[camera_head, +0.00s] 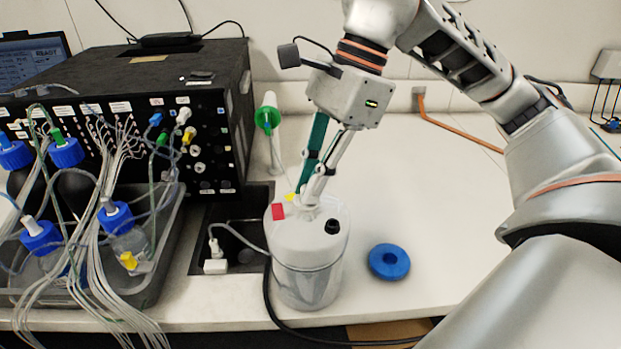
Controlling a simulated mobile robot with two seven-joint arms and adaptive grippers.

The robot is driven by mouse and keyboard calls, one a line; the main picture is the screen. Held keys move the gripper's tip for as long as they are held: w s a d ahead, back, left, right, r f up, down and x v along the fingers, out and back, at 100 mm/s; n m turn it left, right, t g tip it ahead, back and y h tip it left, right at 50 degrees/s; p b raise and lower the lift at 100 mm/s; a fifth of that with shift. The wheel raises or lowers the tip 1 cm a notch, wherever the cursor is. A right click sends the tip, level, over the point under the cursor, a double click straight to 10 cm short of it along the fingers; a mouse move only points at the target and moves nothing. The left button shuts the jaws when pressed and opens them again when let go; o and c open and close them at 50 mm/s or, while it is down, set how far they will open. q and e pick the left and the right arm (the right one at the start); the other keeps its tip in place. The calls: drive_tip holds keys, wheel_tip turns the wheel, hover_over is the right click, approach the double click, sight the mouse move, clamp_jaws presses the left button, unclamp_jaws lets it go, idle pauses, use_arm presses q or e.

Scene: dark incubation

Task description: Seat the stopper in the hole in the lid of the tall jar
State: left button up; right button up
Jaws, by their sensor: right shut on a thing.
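The tall jar (308,285) is a pale cylinder with a white lid (285,235), standing upright on the bench in the head view. A small black round piece (332,226) is on the lid's right side. My right gripper (309,200) reaches down from above to the middle of the lid. It is shut on a small pale thing at its fingertips, probably the stopper, at or just above the lid's middle. The fingers hide most of it, so I cannot tell whether it sits in a hole. My left gripper is not in view.
A blue ring (389,262) lies right of the jar. Left are a black instrument (150,85) and a dark tray (165,262) with blue-capped bottles and many tubes. A green-and-white tool (268,118) stands behind the jar. A black cable runs round its base. Bench space at right is clear.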

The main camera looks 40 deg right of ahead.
drive_tip(key=shift+f+b, duration=0.9)
drive_tip(key=shift+f, duration=0.6)
drive_tip(key=o, duration=0.9)
drive_tip(key=shift+r, duration=0.1)
drive_tip(key=v, duration=1.2)
drive_tip(key=shift+a, duration=0.1)
drive_tip(key=shift+s, duration=0.1)
